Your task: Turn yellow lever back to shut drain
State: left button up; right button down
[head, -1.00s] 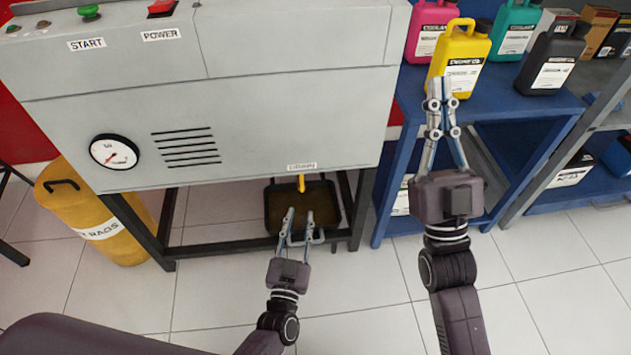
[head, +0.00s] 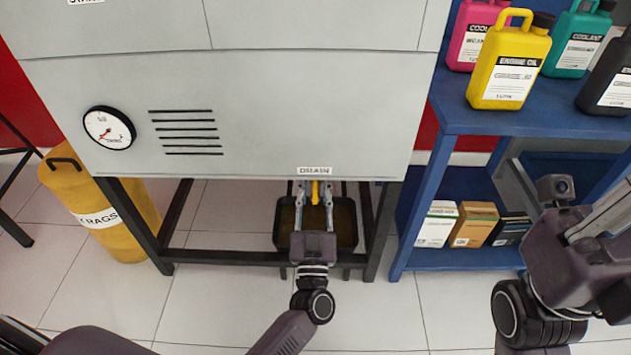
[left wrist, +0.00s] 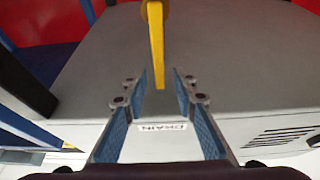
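The yellow lever (head: 315,191) hangs straight down below the DRAIN label (head: 314,170) at the lower edge of the grey cabinet. In the left wrist view the lever (left wrist: 157,45) comes down from the top, its lower end between my fingertips, with gaps on both sides. My left gripper (head: 314,190) is open around it; the wrist view shows its two fingers (left wrist: 159,76) apart. A dark drain pan (head: 284,230) with brownish liquid stands below, partly hidden by my left gripper. My right gripper (head: 604,212) is at the right edge, its fingertips cut off.
A blue shelf (head: 465,118) at the right carries a yellow engine oil jug (head: 510,68) and other bottles; small boxes (head: 474,224) stand on its lower level. A yellow rags bin (head: 112,220) stands left. The cabinet's dark frame legs (head: 382,230) flank the pan.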

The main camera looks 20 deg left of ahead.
pick_arm(q)
jog(key=shift+x, duration=0.85)
jog(key=shift+f, duration=0.1)
grip_shut()
